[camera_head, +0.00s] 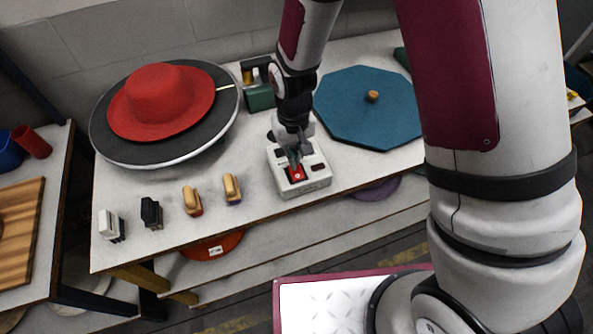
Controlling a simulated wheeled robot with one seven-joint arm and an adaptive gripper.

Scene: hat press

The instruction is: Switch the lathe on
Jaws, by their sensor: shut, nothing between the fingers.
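A white control box (285,182) stands on the white table, right of the middle. A red switch (296,173) and a small dark switch (318,167) show on its top. My gripper (294,160) is shut and empty, pointing down at the box, with its tips at or just above the red switch. I cannot tell whether they touch it. The gripper hides part of the box top. To the left, a red hat (160,100) lies on a round dark disc (222,92), which looks like the lathe's turning plate.
Several small blocks and brushes, among them a white one (110,226) and a black one (151,213), stand along the front edge. A green tape dispenser (258,97) stands behind.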

